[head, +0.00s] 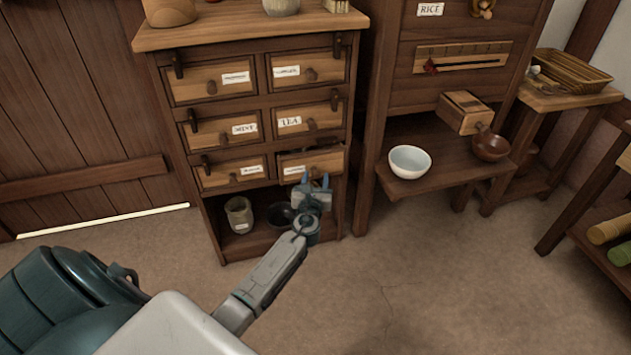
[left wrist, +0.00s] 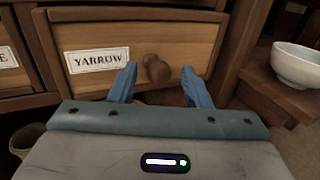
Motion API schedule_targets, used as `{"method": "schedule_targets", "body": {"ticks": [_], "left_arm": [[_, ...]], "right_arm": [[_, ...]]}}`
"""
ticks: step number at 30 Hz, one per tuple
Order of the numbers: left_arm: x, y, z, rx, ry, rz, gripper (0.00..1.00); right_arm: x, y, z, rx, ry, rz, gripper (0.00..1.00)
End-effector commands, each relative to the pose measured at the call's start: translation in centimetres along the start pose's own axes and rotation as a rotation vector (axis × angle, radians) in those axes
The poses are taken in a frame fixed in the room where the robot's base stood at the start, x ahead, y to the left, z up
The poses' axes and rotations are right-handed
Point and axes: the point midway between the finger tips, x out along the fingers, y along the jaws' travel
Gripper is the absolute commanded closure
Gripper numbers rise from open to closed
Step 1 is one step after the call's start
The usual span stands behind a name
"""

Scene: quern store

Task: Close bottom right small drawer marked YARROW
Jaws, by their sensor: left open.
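The YARROW drawer (head: 325,162) is the bottom right small drawer of the wooden chest. Its front seems to stand a little out from the frame in the head view; how far is hard to tell. In the left wrist view the YARROW drawer front (left wrist: 203,42) fills the upper middle, with a white label (left wrist: 97,60) and a round wooden knob (left wrist: 158,70). My left gripper (head: 315,183) is open, just in front of and below the drawer. In the left wrist view its blue fingertips (left wrist: 159,71) are on either side of the knob, apart from it. My right gripper is out of view.
Below the drawers is an open shelf with a jar (head: 239,214) and a dark bowl (head: 280,214). The floor (head: 400,270) in front is clear.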

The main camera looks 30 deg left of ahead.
Motion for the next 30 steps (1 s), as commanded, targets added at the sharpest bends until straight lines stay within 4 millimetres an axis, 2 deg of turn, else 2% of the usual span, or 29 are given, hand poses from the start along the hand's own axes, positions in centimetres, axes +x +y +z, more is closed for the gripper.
{"method": "schedule_targets", "body": {"ticks": [8, 12, 15, 21, 27, 30], "left_arm": [[0.1, 0.0, 0.0, 0.000, 0.000, 0.000, 0.56], [0.1, 0.0, 0.0, 0.000, 0.000, 0.000, 0.83], [0.1, 0.0, 0.0, 0.000, 0.000, 0.000, 1.00], [0.5, 0.1, 0.0, 0.001, 0.000, 0.000, 1.00], [3.2, 1.3, -0.1, 0.001, -0.001, 0.000, 1.00], [4.0, 1.6, 0.0, 0.000, 0.000, 0.000, 1.00]], "right_arm": [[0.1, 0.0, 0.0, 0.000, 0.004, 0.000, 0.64], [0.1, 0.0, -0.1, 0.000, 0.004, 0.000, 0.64], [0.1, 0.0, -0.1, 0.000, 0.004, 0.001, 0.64], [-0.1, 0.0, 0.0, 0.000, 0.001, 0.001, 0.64], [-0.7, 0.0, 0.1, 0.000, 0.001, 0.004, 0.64], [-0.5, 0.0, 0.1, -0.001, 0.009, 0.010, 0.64]]}}
